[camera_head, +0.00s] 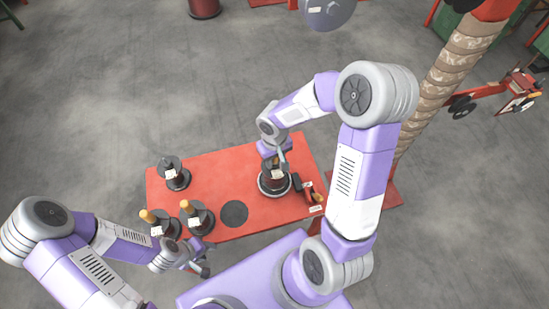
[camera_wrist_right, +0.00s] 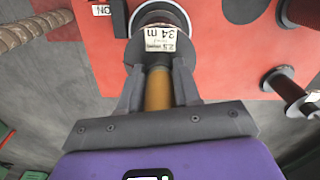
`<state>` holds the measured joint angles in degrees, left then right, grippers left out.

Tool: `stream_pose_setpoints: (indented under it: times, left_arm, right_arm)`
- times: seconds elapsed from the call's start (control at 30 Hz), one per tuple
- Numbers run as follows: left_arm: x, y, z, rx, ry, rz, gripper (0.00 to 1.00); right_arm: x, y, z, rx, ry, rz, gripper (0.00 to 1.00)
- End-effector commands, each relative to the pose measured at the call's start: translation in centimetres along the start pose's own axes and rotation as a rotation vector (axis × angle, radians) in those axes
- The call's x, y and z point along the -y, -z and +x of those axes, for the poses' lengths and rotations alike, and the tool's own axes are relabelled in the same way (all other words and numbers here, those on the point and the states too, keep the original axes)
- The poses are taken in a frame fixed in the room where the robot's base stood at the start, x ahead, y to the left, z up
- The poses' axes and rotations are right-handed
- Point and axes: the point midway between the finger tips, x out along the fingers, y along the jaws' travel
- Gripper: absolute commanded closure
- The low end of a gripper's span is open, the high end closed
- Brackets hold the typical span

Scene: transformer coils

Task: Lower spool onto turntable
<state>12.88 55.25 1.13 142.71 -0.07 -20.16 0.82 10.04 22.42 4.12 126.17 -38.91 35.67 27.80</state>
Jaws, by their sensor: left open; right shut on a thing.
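My right gripper (camera_head: 276,160) is shut on the upright wooden post of a dark spool (camera_head: 277,176) with a white label. In the right wrist view, the jaws (camera_wrist_right: 158,92) clasp the tan post (camera_wrist_right: 158,90), and the label (camera_wrist_right: 161,38) reads "34 m". The spool is over the round turntable (camera_head: 264,190), whose pale rim shows around it. Whether the spool touches the turntable or hangs just above it, I cannot tell. My left gripper (camera_head: 197,265) is open and empty, off the table's front edge.
The red table (camera_head: 225,165) carries several other spools: one at back left (camera_head: 174,174) and two with wooden tops (camera_head: 157,222) (camera_head: 196,218) at front left. A flat black disc (camera_head: 234,213) lies mid-table.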

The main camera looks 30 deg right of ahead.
Motion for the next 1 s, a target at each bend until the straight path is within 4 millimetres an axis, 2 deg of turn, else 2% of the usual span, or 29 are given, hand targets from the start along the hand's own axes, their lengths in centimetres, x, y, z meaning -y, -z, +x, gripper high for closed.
stream_pose_setpoints:
  times: [0.77,0.8,1.0]
  left_arm:
    - [0.29,0.02,0.78,0.001,0.000,0.000,0.57]
    - [0.30,0.02,0.80,0.001,0.000,-0.001,0.57]
    - [0.34,0.05,0.84,0.001,0.001,-0.001,0.57]
  right_arm:
    - [0.01,0.06,0.72,-0.003,0.000,0.000,1.00]
    - [0.01,0.06,0.72,-0.003,0.000,0.000,0.66]
    - [0.01,0.04,0.77,-0.002,0.000,0.000,0.38]
